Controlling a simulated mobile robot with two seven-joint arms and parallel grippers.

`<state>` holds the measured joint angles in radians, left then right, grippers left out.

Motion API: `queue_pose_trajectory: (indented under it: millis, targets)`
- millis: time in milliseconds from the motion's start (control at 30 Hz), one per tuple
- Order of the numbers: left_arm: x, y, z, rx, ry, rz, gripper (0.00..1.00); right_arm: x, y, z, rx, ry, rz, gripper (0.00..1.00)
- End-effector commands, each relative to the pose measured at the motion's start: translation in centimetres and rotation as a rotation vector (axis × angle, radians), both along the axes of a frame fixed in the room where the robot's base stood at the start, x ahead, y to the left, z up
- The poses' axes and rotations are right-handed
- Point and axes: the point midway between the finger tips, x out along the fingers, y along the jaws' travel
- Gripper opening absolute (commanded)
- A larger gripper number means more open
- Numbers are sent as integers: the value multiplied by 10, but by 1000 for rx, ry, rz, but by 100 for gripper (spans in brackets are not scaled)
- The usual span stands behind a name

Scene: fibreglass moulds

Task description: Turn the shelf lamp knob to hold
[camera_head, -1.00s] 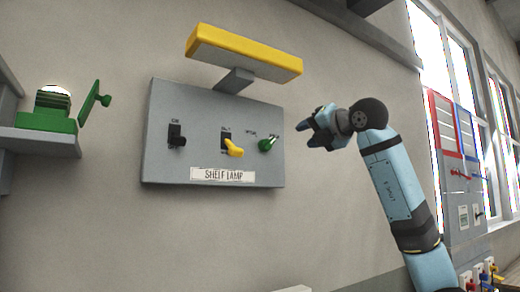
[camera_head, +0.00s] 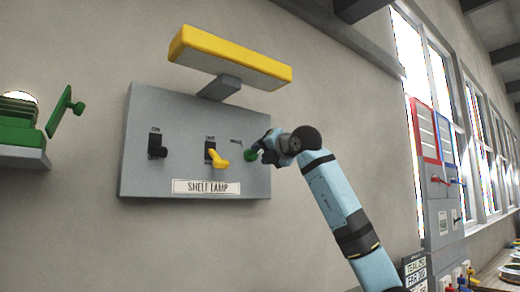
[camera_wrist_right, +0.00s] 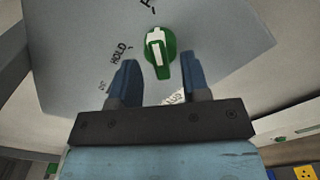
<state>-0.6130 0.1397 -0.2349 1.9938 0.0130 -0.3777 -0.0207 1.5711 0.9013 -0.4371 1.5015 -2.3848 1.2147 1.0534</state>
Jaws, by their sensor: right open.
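The grey shelf lamp panel (camera_head: 180,118) is on the wall, with a "SHELF LAMP" label (camera_head: 206,187). Its green knob (camera_head: 250,155) is at the panel's right side. In the right wrist view the green knob (camera_wrist_right: 160,52) has a white pointer bar, and the word "HOLD" (camera_wrist_right: 119,53) is printed to its left. Other lettering is partly hidden by the fingers. My right gripper (camera_head: 262,152) is at the knob in the head view. In the wrist view the right gripper (camera_wrist_right: 160,82) is open, its fingers on either side of the knob's lower end, with gaps. My left gripper is not in view.
A black switch (camera_head: 157,146) and a yellow lever (camera_head: 217,157) sit left of the knob. A yellow lamp bar (camera_head: 230,58) juts out above the panel. A green device (camera_head: 20,122) stands on a shelf at the left.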

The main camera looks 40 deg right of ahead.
Motion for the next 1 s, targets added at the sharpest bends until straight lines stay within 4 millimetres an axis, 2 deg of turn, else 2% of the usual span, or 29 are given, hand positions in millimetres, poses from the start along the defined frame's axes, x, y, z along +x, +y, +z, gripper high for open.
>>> queue_pose_trajectory:
  millis: [167, 467, 600, 667, 1000]
  targets:
    - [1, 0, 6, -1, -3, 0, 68, 13, -1, 0, 1, 1, 1, 43]
    - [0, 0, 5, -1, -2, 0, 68, 15, -1, -1, 0, 0, 0, 43]
    - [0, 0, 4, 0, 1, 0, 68, 15, -1, 0, 0, 0, 0, 10]
    - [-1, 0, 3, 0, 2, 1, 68, 15, -1, -1, 0, 0, 0, 0]
    - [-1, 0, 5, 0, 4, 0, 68, 15, -1, 0, -33, 5, 0, 0]
